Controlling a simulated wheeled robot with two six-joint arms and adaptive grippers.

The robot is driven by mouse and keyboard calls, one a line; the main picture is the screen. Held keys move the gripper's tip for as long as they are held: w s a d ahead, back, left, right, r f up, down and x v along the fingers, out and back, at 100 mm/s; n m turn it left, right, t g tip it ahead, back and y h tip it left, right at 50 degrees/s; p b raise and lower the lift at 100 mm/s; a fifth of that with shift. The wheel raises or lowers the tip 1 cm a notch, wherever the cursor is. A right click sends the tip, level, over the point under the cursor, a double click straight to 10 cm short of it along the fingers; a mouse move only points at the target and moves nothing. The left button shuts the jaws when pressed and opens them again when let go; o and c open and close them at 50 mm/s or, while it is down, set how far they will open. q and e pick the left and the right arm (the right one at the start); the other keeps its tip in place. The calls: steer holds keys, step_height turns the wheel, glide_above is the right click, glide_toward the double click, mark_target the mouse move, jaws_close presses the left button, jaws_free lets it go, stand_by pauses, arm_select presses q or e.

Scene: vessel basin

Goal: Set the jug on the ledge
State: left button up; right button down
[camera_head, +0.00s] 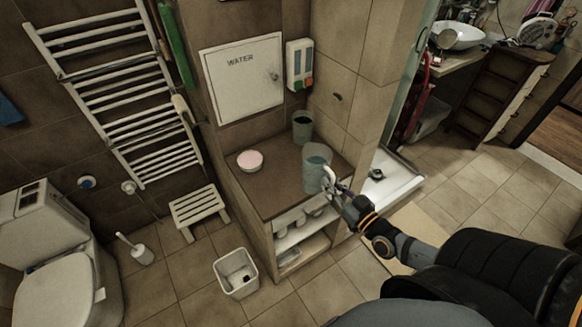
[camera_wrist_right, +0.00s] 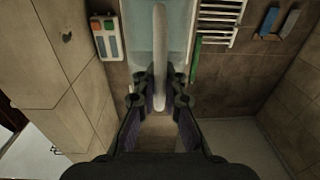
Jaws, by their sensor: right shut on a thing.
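The jug (camera_head: 316,168) is pale teal and see-through, with a white handle at its lower right. It appears upright over the front right part of the brown-topped ledge (camera_head: 272,193). I cannot tell whether its base touches the ledge. My right gripper (camera_head: 333,186) is shut on the jug's handle, coming from the lower right. In the right wrist view the two fingers (camera_wrist_right: 160,88) lie on either side of the white handle (camera_wrist_right: 160,45), with the jug body behind it. The jug's base is partly hidden. My left gripper is not in view.
A pink-topped bowl (camera_head: 250,160) stands on the ledge's left, and a dark grey cup (camera_head: 302,126) at its back. Open shelves lie under the ledge top. A tiled pillar rises at right. The ledge's front left is clear.

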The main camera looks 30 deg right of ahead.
steer(key=w+b, duration=0.1)
steer(key=w+d+f+b, duration=0.1)
steer(key=w+f, duration=0.1)
steer(key=w, duration=0.1)
steer(key=shift+w+d+f+b, duration=0.15)
steer(key=shift+f+b, duration=0.1)
steer(key=shift+b, duration=0.15)
steer(key=w+b, duration=0.1)
steer(key=w+f+b, duration=0.1)
steer(key=w, duration=0.1)
steer(key=w+f+b, duration=0.1)
steer(key=shift+w+d+f+b, duration=0.1)
steer(key=shift+w+f+b, duration=0.1)
steer(key=shift+b, duration=0.15)
steer(key=w+f+b, duration=0.1)
steer(key=f+b, duration=0.1)
steer(key=w+d+f+b, duration=0.1)
steer(key=f+b, duration=0.2)
steer(key=w+f+b, duration=0.2)
steer(key=b, duration=0.1)
steer(key=shift+w+d+f, duration=0.1)
steer(key=shift+d+f, duration=0.1)
steer(key=shift+f, duration=0.15)
